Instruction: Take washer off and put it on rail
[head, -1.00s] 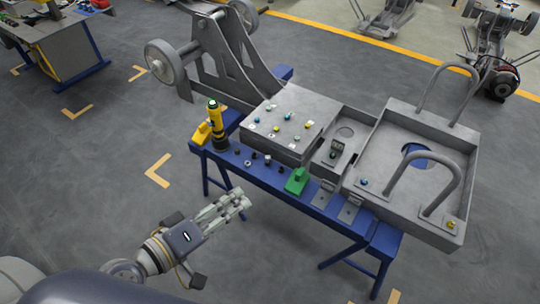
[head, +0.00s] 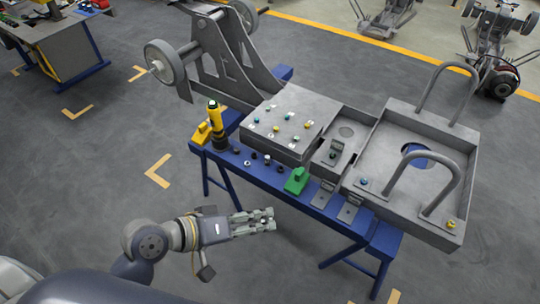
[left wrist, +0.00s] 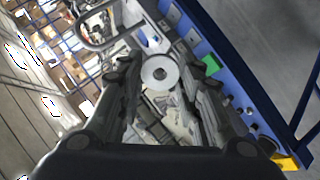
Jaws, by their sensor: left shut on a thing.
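My left gripper (head: 262,221) is off the front of the workstand, over the floor, with its fingers pointing right. In the left wrist view the gripper (left wrist: 159,75) is shut on a round, pale grey washer (left wrist: 159,66) with a dark centre hole, held between the fingertips. The blue rail (head: 268,181) runs along the front of the chassis, with several small dark parts on it; it also shows in the left wrist view (left wrist: 228,92). The washer is apart from the rail. My right gripper is not in view.
On the rail stand a yellow-and-black tool (head: 215,124), a green block (head: 296,181) and grey brackets (head: 323,194). Behind it are a grey plate with coloured fasteners (head: 290,122) and a tray with tall hoop handles (head: 392,145). The floor in front is clear.

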